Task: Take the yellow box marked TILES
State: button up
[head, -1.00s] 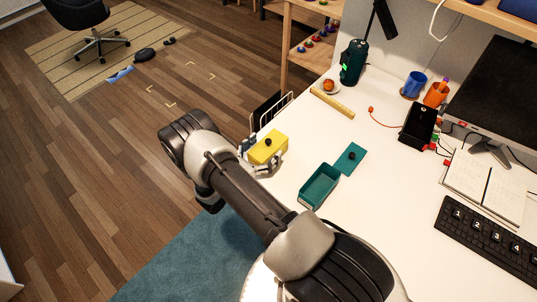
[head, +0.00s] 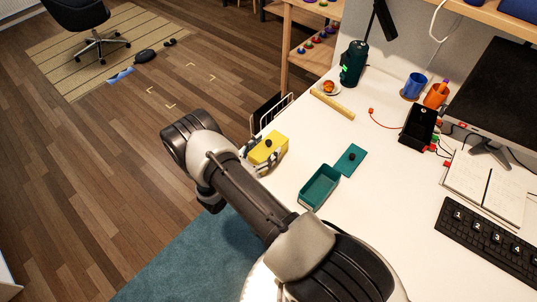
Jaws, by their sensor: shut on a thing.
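The yellow box (head: 265,150) is near the left edge of the white desk, with a small dark knob on its top. Its marking cannot be read from here. My gripper (head: 262,158) is at the box with its fingers on either side, shut on it. My arm comes up from the lower right and hides part of the gripper and the near side of the box. I cannot tell whether the box touches the desk.
An open teal box (head: 320,188) and its teal lid (head: 351,158) lie to the right on the white desk (head: 376,195). A wire rack (head: 270,112) is behind the box.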

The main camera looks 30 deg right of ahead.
jog(key=c, duration=0.4)
jog(key=shift+c, duration=0.3)
jog(key=shift+r, duration=0.15)
